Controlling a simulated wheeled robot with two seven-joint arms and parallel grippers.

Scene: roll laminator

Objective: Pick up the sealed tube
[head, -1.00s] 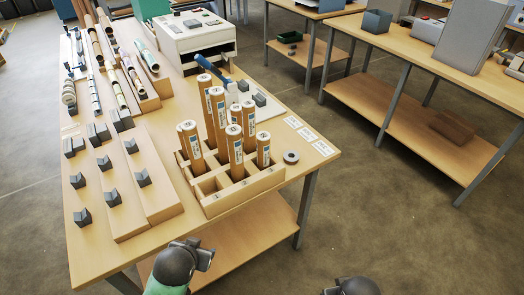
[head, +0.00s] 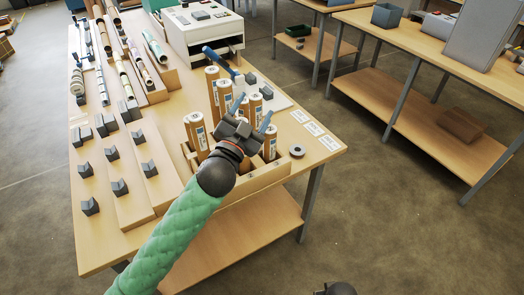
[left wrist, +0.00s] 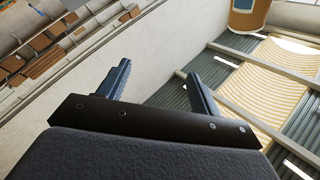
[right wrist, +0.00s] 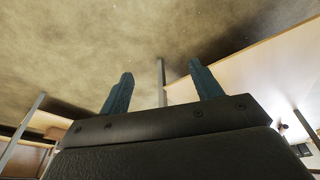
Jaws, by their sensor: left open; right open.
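Several brown cardboard tubes with white and blue labels, one of them a tube at the left front (head: 196,132), stand upright in a wooden crate (head: 262,181) on the table. I cannot tell which tube is the sealed one. My left gripper (head: 252,112) is open over the front of the crate and hides part of the tubes. In the left wrist view its fingers (left wrist: 155,80) are apart with nothing between them, and a tube end (left wrist: 247,15) shows at the top right. My right gripper (right wrist: 162,90) is open and empty, low beside the table.
A white laminator (head: 205,35) stands at the back of the table (head: 100,240). Rolls on racks and several grey V-shaped holders (head: 120,187) fill the left side. A tape roll (head: 297,151) and white cards (head: 314,129) lie right of the crate. Floor separates a second table (head: 420,60).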

